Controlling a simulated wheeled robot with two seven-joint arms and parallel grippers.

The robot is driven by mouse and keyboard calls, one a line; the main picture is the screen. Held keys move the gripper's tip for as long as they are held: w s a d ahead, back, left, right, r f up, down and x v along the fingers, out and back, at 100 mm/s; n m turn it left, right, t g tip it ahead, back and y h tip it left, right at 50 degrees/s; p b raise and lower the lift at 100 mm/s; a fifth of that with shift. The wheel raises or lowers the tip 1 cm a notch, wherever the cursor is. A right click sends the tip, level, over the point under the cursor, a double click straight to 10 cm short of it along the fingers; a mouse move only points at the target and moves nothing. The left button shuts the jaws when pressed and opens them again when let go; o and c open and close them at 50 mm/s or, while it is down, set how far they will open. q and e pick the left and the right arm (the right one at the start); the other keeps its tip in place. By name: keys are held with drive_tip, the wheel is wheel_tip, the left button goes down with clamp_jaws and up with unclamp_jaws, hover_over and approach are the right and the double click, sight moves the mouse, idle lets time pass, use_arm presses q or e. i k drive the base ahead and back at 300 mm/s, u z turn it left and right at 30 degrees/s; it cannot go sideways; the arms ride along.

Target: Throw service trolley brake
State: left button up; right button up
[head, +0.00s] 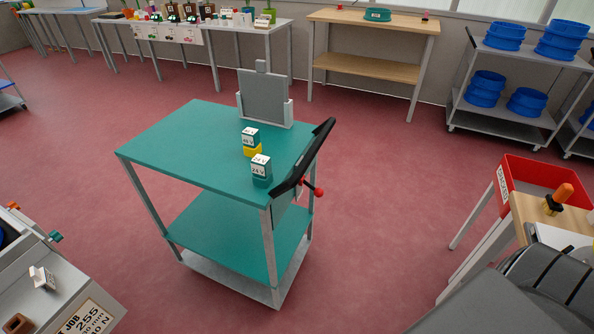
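The service trolley (190,140) stands in the middle of the floor, with a teal top, a teal lower shelf and grey legs. A black bar (318,145), probably its handle, slants up along its right end. Just below the bar, a small lever with a red ball knob (319,191) sticks out to the right; I take it for the brake. Its base is partly hidden by the bar. Neither of my grippers shows in the head view.
On the trolley stand two small labelled blocks (261,168) and a grey upright panel (264,97). A bench with a red tray (533,172) is at the right, a grey labelled unit (60,290) at the lower left. Red floor (380,220) around the trolley is clear.

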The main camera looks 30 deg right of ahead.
sight(317, 192)
drive_tip(key=z, duration=0.55)
drive_tip(key=k, duration=0.65)
drive_tip(key=z, duration=0.4)
drive_tip(key=i, duration=0.5)
drive_tip(key=u, duration=0.75)
drive_tip(key=i, duration=0.6)
drive_tip(key=u, duration=0.25)
